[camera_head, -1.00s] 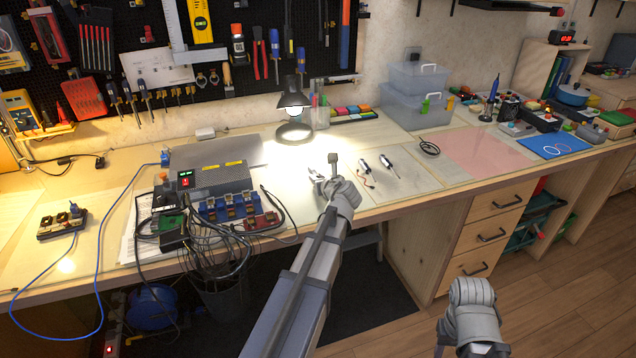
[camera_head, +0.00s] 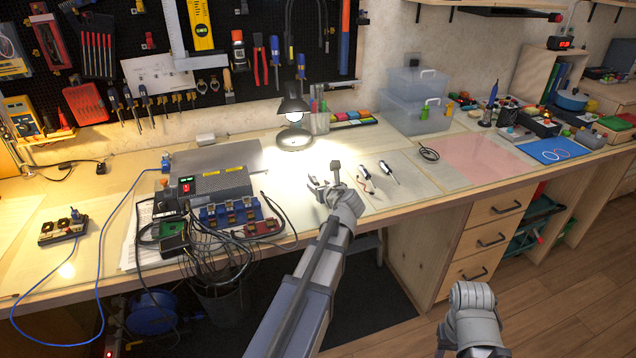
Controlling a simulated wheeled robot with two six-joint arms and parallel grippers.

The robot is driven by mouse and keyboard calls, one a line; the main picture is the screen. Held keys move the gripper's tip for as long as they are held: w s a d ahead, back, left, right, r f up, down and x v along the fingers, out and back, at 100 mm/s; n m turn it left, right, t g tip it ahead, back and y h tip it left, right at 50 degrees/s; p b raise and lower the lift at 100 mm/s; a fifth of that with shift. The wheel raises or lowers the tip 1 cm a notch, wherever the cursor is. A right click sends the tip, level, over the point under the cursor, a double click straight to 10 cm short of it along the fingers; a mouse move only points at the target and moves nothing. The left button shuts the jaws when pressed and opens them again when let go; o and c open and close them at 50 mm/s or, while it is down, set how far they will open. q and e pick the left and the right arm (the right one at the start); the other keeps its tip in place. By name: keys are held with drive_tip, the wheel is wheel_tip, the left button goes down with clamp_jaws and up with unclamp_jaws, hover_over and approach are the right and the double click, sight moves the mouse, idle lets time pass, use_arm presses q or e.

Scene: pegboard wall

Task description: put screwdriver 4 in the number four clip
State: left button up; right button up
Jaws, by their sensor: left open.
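Two small screwdriver-like tools lie side by side on the mat on the bench: one (camera_head: 363,171) with a pale and dark body, the other (camera_head: 388,171) with a dark handle. I cannot read a number on either. My left gripper (camera_head: 326,182) is open and empty over the bench just left of them, apart from both. A row of clips with tools (camera_head: 160,101) hangs low on the black pegboard under a white sheet. Their numbers are too small to read, so I cannot tell which is number four. My right arm shows at the lower right, but its fingers do not.
A lit lamp (camera_head: 293,125) stands behind the left gripper. A grey power unit (camera_head: 222,183) with cables and blue blocks (camera_head: 230,211) is to its left. Clear storage boxes (camera_head: 412,103) stand at the back. The pink mat (camera_head: 474,158) at right is clear.

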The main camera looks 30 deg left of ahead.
use_arm(q)
drive_tip(key=p+v, duration=0.3)
drive_tip(key=v, duration=0.7)
drive_tip(key=shift+s+d+r, duration=0.1)
